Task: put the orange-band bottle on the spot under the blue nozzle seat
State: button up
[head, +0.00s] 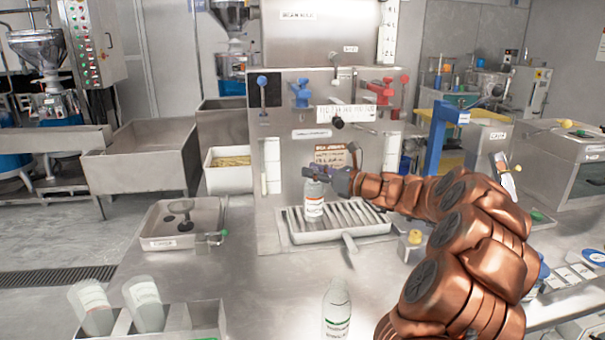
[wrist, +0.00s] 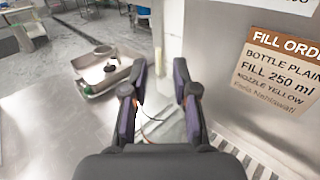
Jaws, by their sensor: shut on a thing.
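The orange-band bottle (head: 314,204), clear with a white label, is upright at the left end of the slatted drip tray (head: 292,236), roughly below the blue nozzle seat (head: 300,95). Whether its base touches the slats I cannot tell. My gripper (head: 318,172) is at the bottle's top, shut on it. In the wrist view my gripper's purple-padded fingers (wrist: 159,68) stand on either side of the pale, see-through bottle (wrist: 158,122), hard to make out against the metal.
A green-band bottle (head: 336,312) stands at the front of the counter. A shallow metal tray (head: 180,224) lies left of the drip tray. A red nozzle seat (head: 382,92) is right of the blue one.

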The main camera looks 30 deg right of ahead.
jog(key=w, duration=0.1)
jog(key=w+a+f, duration=0.1)
jog(key=w, duration=0.1)
jog(key=shift+w+a+f, duration=0.25)
jog(key=shift+w, duration=0.15)
jog(key=shift+f, duration=0.15)
jog(key=o, duration=0.9)
jog(key=v, duration=1.2)
